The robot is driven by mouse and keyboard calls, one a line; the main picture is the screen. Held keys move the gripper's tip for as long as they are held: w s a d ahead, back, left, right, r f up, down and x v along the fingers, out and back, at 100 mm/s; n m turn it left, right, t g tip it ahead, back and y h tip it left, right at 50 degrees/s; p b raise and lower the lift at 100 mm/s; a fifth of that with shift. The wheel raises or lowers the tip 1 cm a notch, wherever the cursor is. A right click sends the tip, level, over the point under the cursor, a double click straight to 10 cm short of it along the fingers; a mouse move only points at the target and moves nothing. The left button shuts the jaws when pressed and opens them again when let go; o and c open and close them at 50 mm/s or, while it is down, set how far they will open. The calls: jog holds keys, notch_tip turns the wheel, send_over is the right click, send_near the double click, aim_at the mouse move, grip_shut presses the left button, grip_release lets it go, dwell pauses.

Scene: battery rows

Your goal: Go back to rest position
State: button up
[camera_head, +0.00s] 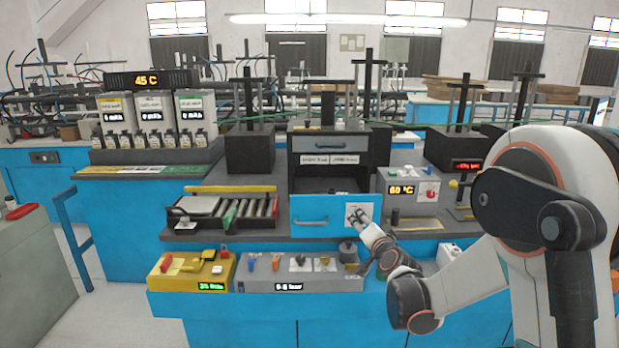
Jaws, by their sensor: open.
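My gripper (358,216) is in front of the right part of a blue drawer front (312,211) on the dark cabinet in the middle. The gripper looks small and its fingers are open, with nothing seen between them. I cannot tell whether it touches the drawer front. My arm comes in from the right and covers part of the bench there. The blue front carries a metal handle left of my gripper.
A grey control panel (262,285) with several knobs lies below the gripper, beside a yellow box (172,272). A roller tray (240,213) is left of the drawer. A 60 C display box (408,187) stands to the right. Dark press stands rise behind.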

jog(key=s+a+r+n+g, duration=0.1)
jog(key=s+r+n+g, duration=0.15)
jog(key=s, duration=0.65)
jog(key=s+a+r+n+g, duration=0.1)
jog(key=s+r+n+g, duration=0.2)
jog(key=s, duration=0.7)
jog(key=s+d+f+n+g+h, duration=0.1)
jog(key=s+d+f+g, duration=0.1)
jog(key=s, duration=1)
jog(key=s+d+f+n+g+h, duration=0.1)
jog(key=s+d+f+n, duration=0.1)
jog(key=s, duration=1.1)
jog(key=shift+d+f+g, duration=0.35)
